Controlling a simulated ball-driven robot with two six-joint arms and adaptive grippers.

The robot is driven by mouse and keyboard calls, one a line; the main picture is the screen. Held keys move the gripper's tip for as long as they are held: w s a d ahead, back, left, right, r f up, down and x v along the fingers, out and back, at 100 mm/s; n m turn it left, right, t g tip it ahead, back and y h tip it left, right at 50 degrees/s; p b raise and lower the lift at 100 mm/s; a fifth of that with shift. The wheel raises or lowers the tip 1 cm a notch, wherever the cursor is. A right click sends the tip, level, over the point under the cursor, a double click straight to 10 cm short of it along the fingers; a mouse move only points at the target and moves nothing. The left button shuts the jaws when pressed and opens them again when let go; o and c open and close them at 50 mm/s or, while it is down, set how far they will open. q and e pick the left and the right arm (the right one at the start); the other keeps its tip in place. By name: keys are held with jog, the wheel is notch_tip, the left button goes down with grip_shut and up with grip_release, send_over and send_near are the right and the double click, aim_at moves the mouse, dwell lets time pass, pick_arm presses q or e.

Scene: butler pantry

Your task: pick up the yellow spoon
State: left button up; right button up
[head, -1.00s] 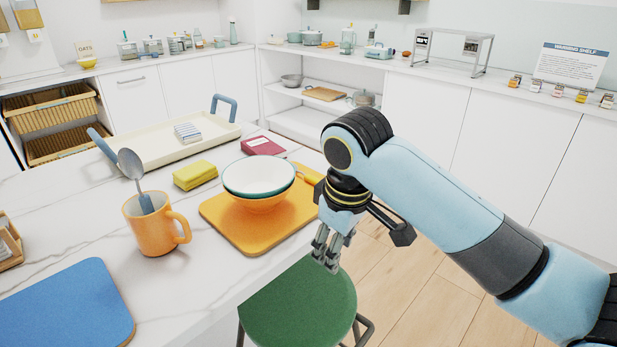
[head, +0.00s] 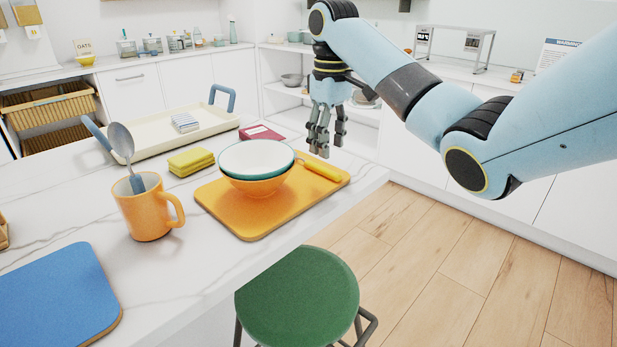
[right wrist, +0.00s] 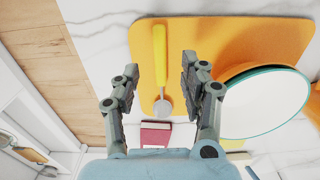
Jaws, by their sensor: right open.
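The yellow spoon (head: 321,167) lies on the orange board, right of the stacked bowls. Its yellow handle shows in the head view; in the right wrist view the spoon (right wrist: 159,62) shows whole, with a grey bowl end at the bottom. My right gripper (head: 325,148) is open and empty above the far right part of the board. In the right wrist view the spoon lies between the two fingers of the gripper (right wrist: 161,75), nearer the left one, below them and apart. My left gripper is not in view.
A white bowl (head: 257,157) sits in an orange bowl (head: 258,187) on the orange board (head: 243,226), close beside the spoon. An orange mug (head: 146,215) holds a grey-and-blue spoon. A yellow sponge (head: 191,161), a red book (head: 262,132) and a tray (head: 152,142) are behind. A green stool (head: 297,300) stands in front.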

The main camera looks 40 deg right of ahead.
aim_at(330, 171)
jog(key=f, duration=0.6)
jog(key=shift+s, duration=0.25)
jog(key=shift+r, duration=0.1)
jog(key=shift+c, duration=0.4)
grip_shut()
